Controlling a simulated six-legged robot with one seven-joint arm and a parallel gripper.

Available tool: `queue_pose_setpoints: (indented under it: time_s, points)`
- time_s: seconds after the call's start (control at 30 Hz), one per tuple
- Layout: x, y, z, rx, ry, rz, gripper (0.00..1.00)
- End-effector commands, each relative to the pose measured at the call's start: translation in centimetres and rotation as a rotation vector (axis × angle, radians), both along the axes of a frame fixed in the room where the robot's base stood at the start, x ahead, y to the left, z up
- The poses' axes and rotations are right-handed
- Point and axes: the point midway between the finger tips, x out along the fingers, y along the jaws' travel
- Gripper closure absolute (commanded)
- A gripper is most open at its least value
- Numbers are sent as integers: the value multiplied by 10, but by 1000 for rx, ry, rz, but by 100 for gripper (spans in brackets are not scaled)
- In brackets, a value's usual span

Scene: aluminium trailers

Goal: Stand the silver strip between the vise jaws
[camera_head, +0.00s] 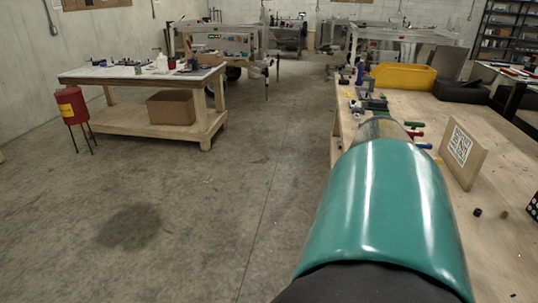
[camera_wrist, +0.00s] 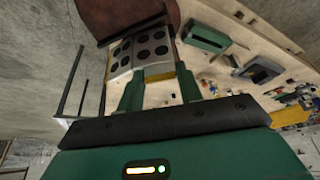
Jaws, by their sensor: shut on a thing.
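My gripper (camera_wrist: 160,88) shows in the wrist view, with its two green fingers closed on a pale silver piece with rows of dark round spots, which looks like the silver strip (camera_wrist: 152,46). The strip extends beyond the fingertips, and its lower end is partly hidden between them. A grey block with a dark slot (camera_wrist: 262,71), possibly the vise, lies on the wooden bench to the right, apart from the strip. I cannot tell its jaws clearly. In the head view my green arm hides the gripper and strip.
In the head view a yellow bin (camera_head: 403,77) and a labelled wooden block (camera_head: 463,153) stand on the right bench (camera_head: 490,230). A green block (camera_wrist: 207,36) lies on the bench in the wrist view. The floor (camera_head: 190,210) at left is open.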

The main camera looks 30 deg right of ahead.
Motion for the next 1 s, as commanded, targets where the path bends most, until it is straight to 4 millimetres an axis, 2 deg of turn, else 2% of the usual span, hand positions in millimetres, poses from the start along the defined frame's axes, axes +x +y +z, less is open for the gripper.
queue_pose_setpoints:
  time_s: [0.5,0.97,1.0]
  points:
    - [0,0,-36,1,1,0,100]
    - [0,0,-41,-1,-1,0,100]
    - [0,0,-41,-1,-1,0,57]
